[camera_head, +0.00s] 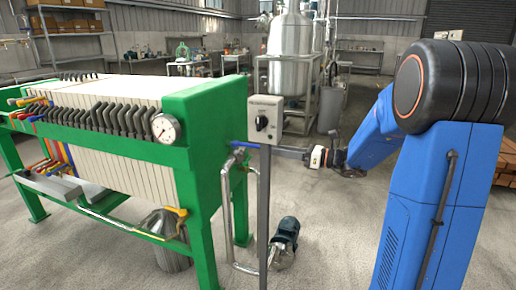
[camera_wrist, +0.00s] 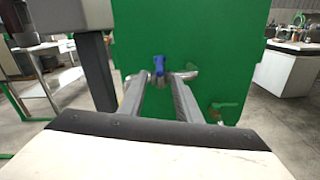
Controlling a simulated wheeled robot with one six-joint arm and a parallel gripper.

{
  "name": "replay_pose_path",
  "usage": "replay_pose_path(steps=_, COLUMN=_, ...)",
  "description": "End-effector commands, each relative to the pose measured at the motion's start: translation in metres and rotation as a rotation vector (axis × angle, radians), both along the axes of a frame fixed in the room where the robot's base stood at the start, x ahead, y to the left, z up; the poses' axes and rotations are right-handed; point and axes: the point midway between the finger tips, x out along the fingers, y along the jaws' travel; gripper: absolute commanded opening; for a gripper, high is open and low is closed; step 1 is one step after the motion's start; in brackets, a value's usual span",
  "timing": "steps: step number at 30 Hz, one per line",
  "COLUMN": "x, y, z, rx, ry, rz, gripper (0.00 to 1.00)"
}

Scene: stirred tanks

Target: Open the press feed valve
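A blue valve handle (camera_head: 244,146) sits on the metal pipe at the right end of the green filter press (camera_head: 215,120). My gripper (camera_head: 278,149) reaches in from the right at about the handle's height, and the grey post hides part of this area. In the wrist view, the blue handle (camera_wrist: 159,65) stands upright between and just past the two grey fingertips (camera_wrist: 158,80). The fingers are apart, and I see no clear contact with the handle. A small green lever (camera_wrist: 222,107) shows lower right of it.
A control box (camera_head: 265,119) on a grey post (camera_head: 265,200) stands close in front of the valve. A metal pipe (camera_head: 226,205) runs down to a pump (camera_head: 285,235) on the floor. A steel tank (camera_head: 291,45) stands behind. Floor is clear around the pump's right.

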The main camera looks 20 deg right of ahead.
Motion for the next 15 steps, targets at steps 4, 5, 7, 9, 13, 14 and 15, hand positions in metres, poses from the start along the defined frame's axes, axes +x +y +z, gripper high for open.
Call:
replay_pose_path(steps=4, x=0.013, y=0.020, z=0.000, rx=-0.001, ry=-0.001, rz=0.003, gripper=0.31)
replay_pose_path(steps=5, x=0.016, y=0.024, z=0.000, rx=-0.001, ry=-0.001, rz=0.003, gripper=0.31)
replay_pose_path(steps=7, x=0.023, y=0.032, z=0.001, rx=0.001, ry=-0.002, rz=0.003, gripper=0.31)
replay_pose_path(steps=9, x=0.028, y=0.040, z=0.000, rx=-0.001, ry=-0.001, rz=0.003, gripper=0.31)
replay_pose_path(steps=13, x=0.038, y=0.053, z=0.000, rx=0.000, ry=-0.001, rz=0.002, gripper=0.31)
replay_pose_path(steps=14, x=0.040, y=0.055, z=0.000, rx=-0.001, ry=0.000, rz=0.002, gripper=0.31)
replay_pose_path(steps=15, x=0.042, y=0.058, z=0.000, rx=-0.001, ry=0.000, rz=0.001, gripper=0.31)
